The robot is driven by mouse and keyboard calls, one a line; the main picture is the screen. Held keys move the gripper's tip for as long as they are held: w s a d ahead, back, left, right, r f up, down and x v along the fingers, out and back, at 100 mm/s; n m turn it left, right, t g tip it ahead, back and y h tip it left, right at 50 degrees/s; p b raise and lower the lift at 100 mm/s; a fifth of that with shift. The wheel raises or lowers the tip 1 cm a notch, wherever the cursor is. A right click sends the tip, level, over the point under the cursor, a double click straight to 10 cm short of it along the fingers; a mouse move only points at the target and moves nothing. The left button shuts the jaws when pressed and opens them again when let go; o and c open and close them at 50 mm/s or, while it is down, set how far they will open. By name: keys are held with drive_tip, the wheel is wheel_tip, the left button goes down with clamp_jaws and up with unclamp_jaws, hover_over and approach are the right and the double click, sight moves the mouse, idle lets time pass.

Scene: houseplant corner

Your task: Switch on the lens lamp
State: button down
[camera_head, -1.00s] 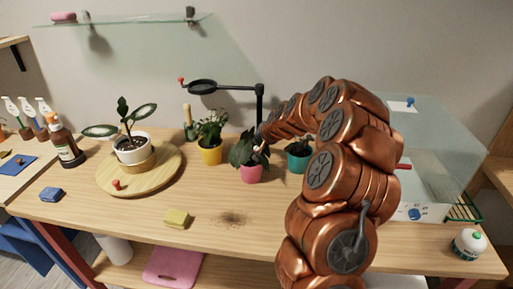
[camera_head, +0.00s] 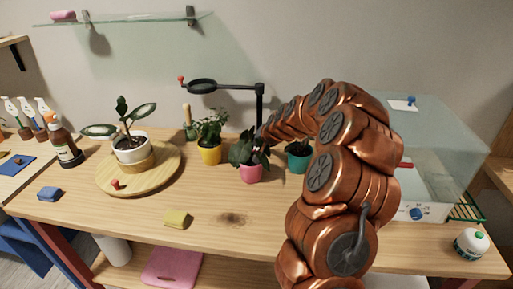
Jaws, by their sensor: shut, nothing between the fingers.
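The lens lamp (camera_head: 259,100) stands at the back of the wooden table, with a black post and a horizontal arm. Its round dark lens head (camera_head: 202,86) is at the arm's left end, with a small red knob (camera_head: 181,80) beside it. No light shows from the lens. My copper-coloured arm reaches in from the lower right towards the lamp's post. My gripper (camera_head: 258,141) is small and partly hidden at the arm's far end, close to the post's lower part and the pink-potted plant. It is shut and empty. The lamp's base is hidden.
Plants in yellow (camera_head: 210,154), pink (camera_head: 251,172) and teal (camera_head: 298,162) pots stand near the post. A white-potted plant (camera_head: 132,154) is on a round wooden board (camera_head: 168,170). A clear-covered box (camera_head: 445,150) is at right. The front middle is mostly free around a yellow sponge (camera_head: 176,219).

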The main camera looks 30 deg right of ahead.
drive_tip(key=shift+s+a+f+b, duration=0.2)
drive_tip(key=shift+f+b, duration=0.1)
drive_tip(key=shift+f, duration=0.3)
drive_tip(key=shift+s+a+f+b, duration=0.2)
drive_tip(key=shift+f+b, duration=0.05)
drive_tip(key=shift+f, duration=0.35)
drive_tip(key=shift+r, duration=0.15)
drive_tip(key=shift+w+r, duration=0.2)
drive_tip(key=shift+r, duration=0.35)
drive_tip(key=shift+w+d+r+p, duration=0.15)
drive_tip(key=shift+r+p, duration=0.2)
drive_tip(key=shift+r, duration=0.2)
wheel_tip(320, 180, up, 4)
drive_tip(key=shift+w+d+r+p, duration=0.1)
drive_tip(key=shift+d+p, duration=0.05)
drive_tip(key=shift+p, duration=0.4)
drive_tip(key=shift+r, duration=0.95)
